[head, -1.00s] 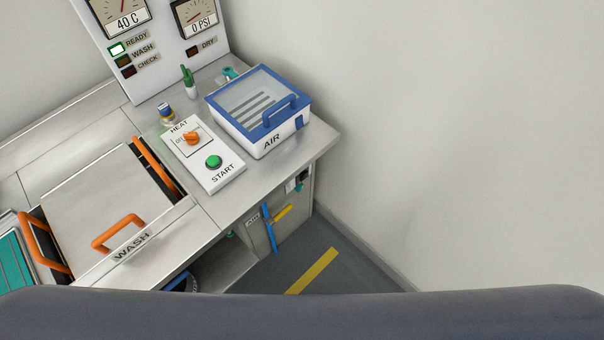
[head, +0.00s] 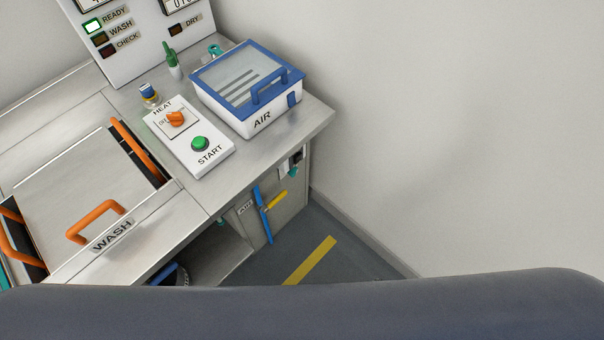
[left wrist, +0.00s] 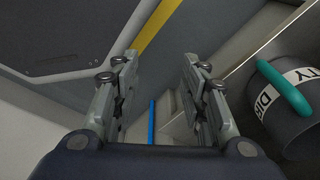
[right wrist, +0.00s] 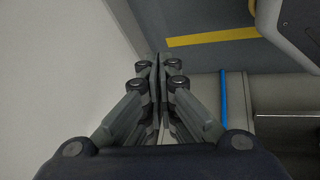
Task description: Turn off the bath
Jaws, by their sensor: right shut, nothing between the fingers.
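The bath's orange heat knob (head: 176,118) sits on a white panel (head: 207,171) on the steel bench, with a partly legible label at its left. I cannot tell its exact setting. The green START button (head: 200,144) is in front of it on the same panel. The bath's steel WASH lid (head: 75,185) lies to the left, with orange handles. My left gripper (left wrist: 156,63) is open and empty in the left wrist view. My right gripper (right wrist: 159,65) is shut and empty in the right wrist view. Neither gripper shows in the head view; both are away from the knob.
A blue-lidded AIR box (head: 249,90) stands right of the panel. A green-topped bottle (head: 173,62) and a small blue-capped item (head: 148,95) stand behind. A gauge board (head: 140,35) has its READY light lit. A blue bar (head: 262,214) and yellow handle (head: 276,201) are on the bench front.

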